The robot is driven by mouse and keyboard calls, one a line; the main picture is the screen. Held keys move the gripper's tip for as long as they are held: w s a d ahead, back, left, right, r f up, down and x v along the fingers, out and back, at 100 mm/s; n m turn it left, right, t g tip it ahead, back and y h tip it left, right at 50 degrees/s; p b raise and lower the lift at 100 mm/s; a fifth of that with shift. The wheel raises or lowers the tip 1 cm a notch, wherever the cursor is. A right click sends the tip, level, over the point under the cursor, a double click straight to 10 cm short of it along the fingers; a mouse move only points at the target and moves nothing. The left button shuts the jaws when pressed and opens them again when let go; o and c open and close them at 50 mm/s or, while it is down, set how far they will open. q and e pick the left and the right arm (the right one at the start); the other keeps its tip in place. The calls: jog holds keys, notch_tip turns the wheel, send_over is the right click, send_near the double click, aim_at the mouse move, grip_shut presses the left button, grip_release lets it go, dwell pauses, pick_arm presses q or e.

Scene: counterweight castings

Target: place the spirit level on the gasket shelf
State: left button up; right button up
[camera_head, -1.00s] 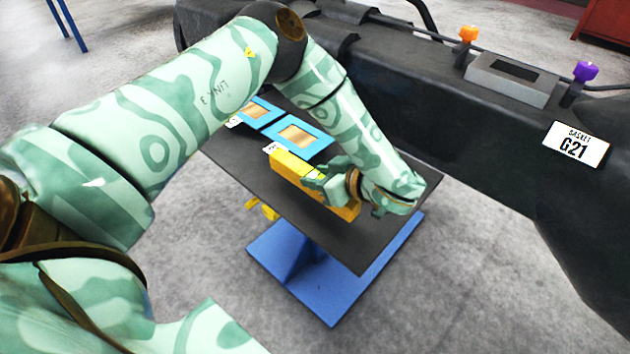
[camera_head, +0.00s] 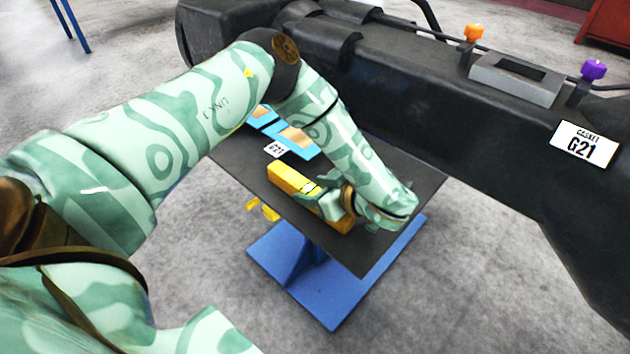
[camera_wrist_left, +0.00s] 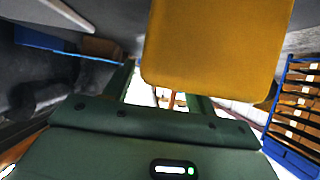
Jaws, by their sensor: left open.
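The spirit level is a yellow bar (camera_head: 289,179) on the dark top of the gasket shelf (camera_head: 385,178), along its near left edge. It also shows large and close in the left wrist view (camera_wrist_left: 218,45). My left gripper (camera_head: 326,201) is at the right half of the bar with its jaws open, one finger against or very near its top. My forearm hides part of the shelf. Whether the bar rests fully flat is hard to tell. My right gripper is not in view.
Blue frames with tan centres (camera_head: 299,143) and a G21 card (camera_head: 276,149) lie behind the level. A big black machine (camera_head: 430,100) with a gasket G21 sign (camera_head: 585,144) stands behind. A blue base (camera_head: 320,290) is below; a small yellow piece (camera_head: 263,209) shows beyond the left edge.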

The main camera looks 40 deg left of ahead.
pick_arm(q)
jog(key=p+v, duration=0.1)
jog(key=v, duration=1)
jog(key=shift+d+r+p, duration=0.2)
jog(key=shift+d+p, duration=0.2)
